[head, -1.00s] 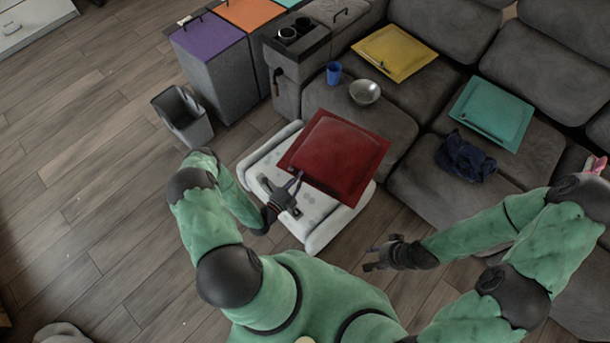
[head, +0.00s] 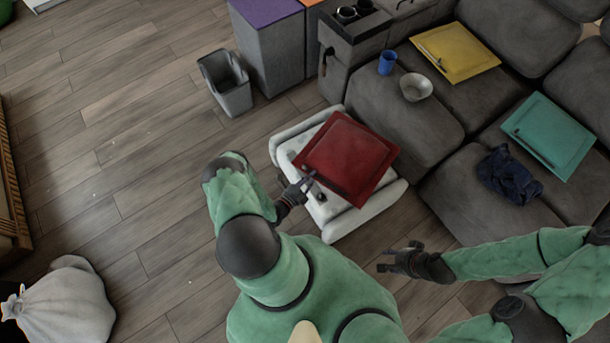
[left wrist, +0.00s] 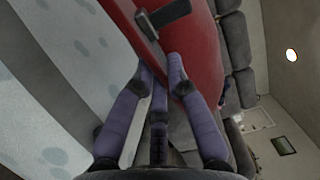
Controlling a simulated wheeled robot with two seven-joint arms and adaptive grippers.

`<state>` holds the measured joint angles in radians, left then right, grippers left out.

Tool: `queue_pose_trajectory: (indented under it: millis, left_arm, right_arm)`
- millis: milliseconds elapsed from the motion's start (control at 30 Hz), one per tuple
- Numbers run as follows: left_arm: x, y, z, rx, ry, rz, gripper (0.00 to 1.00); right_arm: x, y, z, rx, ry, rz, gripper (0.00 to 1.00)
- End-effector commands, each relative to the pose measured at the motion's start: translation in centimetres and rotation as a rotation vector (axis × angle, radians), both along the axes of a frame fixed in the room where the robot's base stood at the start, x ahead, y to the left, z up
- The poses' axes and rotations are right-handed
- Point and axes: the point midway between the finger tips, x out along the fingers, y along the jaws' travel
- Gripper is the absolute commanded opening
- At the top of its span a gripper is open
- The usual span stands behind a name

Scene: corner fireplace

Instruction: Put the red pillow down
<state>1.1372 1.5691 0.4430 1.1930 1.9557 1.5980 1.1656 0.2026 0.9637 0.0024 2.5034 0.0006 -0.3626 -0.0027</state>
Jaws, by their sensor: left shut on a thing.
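The red pillow (head: 348,155) is flat and square, with a dark strip near its front edge. It lies over a white seat (head: 375,207) in the head view; whether it fully rests there I cannot tell. My left gripper (head: 306,184) is shut on the pillow's near left edge. In the left wrist view, the red pillow (left wrist: 200,35) runs up from the fingers of the left gripper (left wrist: 161,75), with the white seat (left wrist: 60,60) close on the left. My right gripper (head: 398,257) is open and empty, apart from the pillow.
The grey sofa (head: 450,185) holds a yellow pillow (head: 456,52), a teal pillow (head: 548,135), a dark blue cloth (head: 507,175), a bowl (head: 416,87) and a blue cup (head: 387,62). A grey bin (head: 226,84) stands behind the white seat. The wooden floor at left is mostly clear.

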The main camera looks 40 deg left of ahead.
Motion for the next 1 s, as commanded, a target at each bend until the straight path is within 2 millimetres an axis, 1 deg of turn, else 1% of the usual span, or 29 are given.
queue_pose_trajectory:
  millis: [33,200,300,400,567,667,800,833,900,1000]
  left_arm:
    - [0.3,1.1,-0.7,0.003,-0.004,0.001,0.0]
    - [1.0,3.2,-3.7,0.001,-0.002,0.0,0.0]
    - [1.3,4.3,-4.7,0.001,-0.003,0.0,0.0]
    - [1.4,4.8,-5.3,-0.001,-0.002,0.0,0.0]
    - [1.6,5.3,-5.8,0.001,-0.003,0.0,0.0]
    - [1.7,5.9,-6.7,0.0,-0.002,0.0,0.0]
    - [1.7,5.7,-8.9,-0.002,-0.002,-0.001,0.0]
    - [1.7,5.8,-9.2,-0.001,-0.002,-0.001,0.0]
    - [1.7,5.8,-9.6,-0.001,-0.003,0.0,0.0]
    - [1.7,5.8,-9.4,-0.001,-0.003,0.0,0.0]
  right_arm:
    - [0.0,0.0,-0.7,0.0,0.0,0.0,0.4]
    - [0.0,0.0,-2.5,0.0,0.0,0.0,0.4]
    - [0.0,0.0,-3.1,0.0,0.0,0.0,0.4]
    - [0.0,0.0,-3.4,0.0,0.0,0.0,0.4]
    - [0.0,0.0,-3.7,0.0,0.0,0.0,0.4]
    - [0.0,0.0,-4.3,0.0,0.0,0.0,0.4]
    - [0.0,0.0,-5.4,0.0,0.0,0.0,0.4]
    - [0.0,0.0,-5.6,0.0,0.0,0.0,0.4]
    - [0.0,0.0,-5.7,0.0,0.0,0.0,0.4]
    - [0.0,0.0,-5.6,0.0,0.0,0.0,0.4]
